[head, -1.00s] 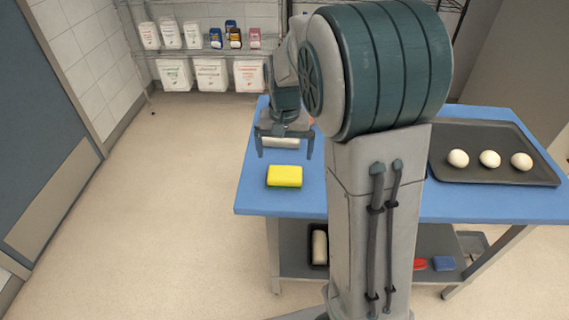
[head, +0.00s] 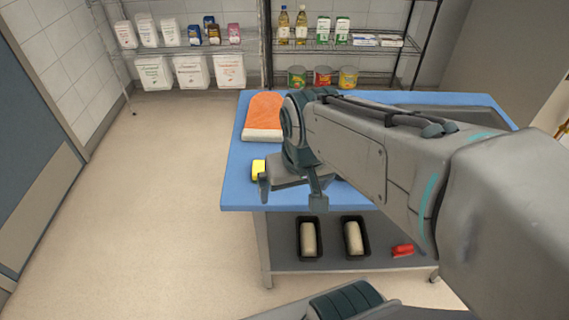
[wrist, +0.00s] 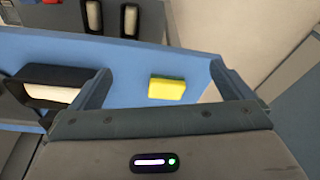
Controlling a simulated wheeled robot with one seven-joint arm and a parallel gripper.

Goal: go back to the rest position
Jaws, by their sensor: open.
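My gripper (head: 290,202) is open and empty above the near left part of the blue table (head: 238,190). Its two spread fingers also show in the wrist view (wrist: 160,68). A yellow sponge (head: 258,168) lies on the table, partly hidden behind my gripper in the head view. In the wrist view the sponge (wrist: 167,88) shows whole, between the fingers in the picture and apart from them. My arm reaches in from the right and hides much of the tabletop in the head view.
An orange mitt-like thing with a pale end (head: 264,117) lies at the table's back left. A dark tin with pale contents (wrist: 45,84) shows in the wrist view. Two loaf tins (head: 297,240) and a red item (head: 402,250) sit on the lower shelf. The left floor is clear.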

